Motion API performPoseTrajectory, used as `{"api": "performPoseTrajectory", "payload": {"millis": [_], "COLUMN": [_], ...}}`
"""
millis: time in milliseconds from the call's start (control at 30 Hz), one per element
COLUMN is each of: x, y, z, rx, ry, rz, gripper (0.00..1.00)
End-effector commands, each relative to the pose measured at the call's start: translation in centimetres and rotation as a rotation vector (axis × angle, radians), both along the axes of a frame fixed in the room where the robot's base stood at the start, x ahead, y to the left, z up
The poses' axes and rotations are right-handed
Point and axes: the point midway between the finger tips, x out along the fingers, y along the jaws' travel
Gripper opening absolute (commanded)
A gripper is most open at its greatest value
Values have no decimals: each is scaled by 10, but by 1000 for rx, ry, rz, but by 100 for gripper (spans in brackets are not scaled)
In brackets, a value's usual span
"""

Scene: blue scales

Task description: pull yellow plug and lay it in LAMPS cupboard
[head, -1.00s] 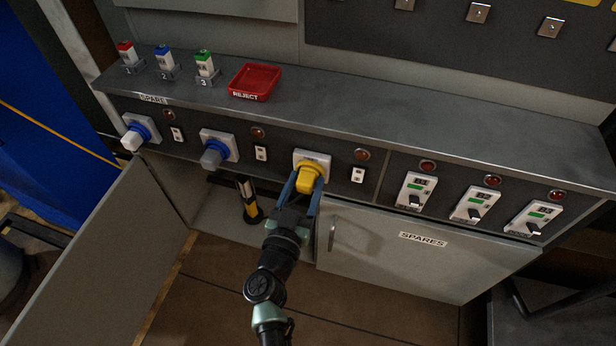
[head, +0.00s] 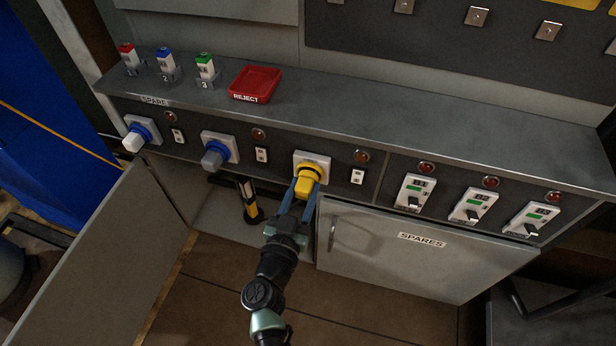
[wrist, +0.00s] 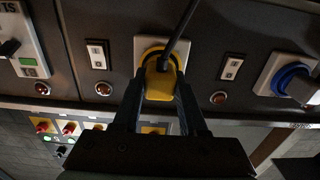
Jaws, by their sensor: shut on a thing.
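The yellow plug (head: 306,184) is at the third socket from the left, on a white plate in the dark panel. My gripper (head: 303,194) is shut on it, with a blue finger on each side. The wrist view shows the plug (wrist: 160,84) between the fingers, up against its socket plate (wrist: 142,48), with a black cable across it. I cannot tell whether it has come loose. An open cupboard (head: 213,236) lies below to the left, its door (head: 105,262) swung out. No LAMPS label is readable.
A closed cupboard marked SPARES (head: 420,262) is right of my arm. A black and yellow upright thing (head: 249,201) stands in the open cupboard's mouth. Two blue-ringed sockets (head: 219,150) (head: 141,134) sit to the left. A red REJECT tray (head: 256,84) stands on the ledge.

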Motion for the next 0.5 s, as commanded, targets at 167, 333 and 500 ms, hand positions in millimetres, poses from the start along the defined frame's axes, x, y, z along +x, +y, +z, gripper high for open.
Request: {"api": "performPoseTrajectory", "payload": {"millis": [167,333,500], "x": [-7,-14,-20], "y": [3,5,7], "z": [1,1,1], "rx": [1,0,1], "ry": [0,0,0], "rz": [1,1,2], "gripper": [0,0,0]}}
